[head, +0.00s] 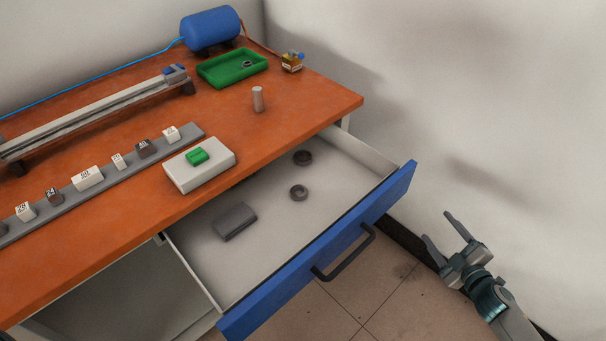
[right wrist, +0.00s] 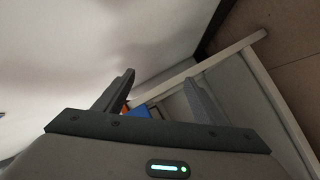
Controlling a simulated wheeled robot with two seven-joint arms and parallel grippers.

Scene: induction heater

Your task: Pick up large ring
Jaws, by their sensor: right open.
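Two rings lie in the open drawer in the head view. One is dark brown (head: 303,158), near the drawer's back right. The other is grey (head: 299,192), nearer the middle. They look close in size. A smaller-looking ring (head: 247,64) sits in the green tray (head: 214,75) on the table. My right gripper (head: 438,227) is open and empty, right of the drawer front and apart from all the rings. Its fingers also show in the right wrist view (right wrist: 160,82), with no ring between them. My left gripper is not in view.
The drawer's blue front (head: 330,255) with a dark handle (head: 345,254) stands between my right gripper and the rings. A grey block (head: 234,222) lies in the drawer. A white box (head: 200,171) and a metal cylinder (head: 258,99) stand on the orange table. A wall is behind.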

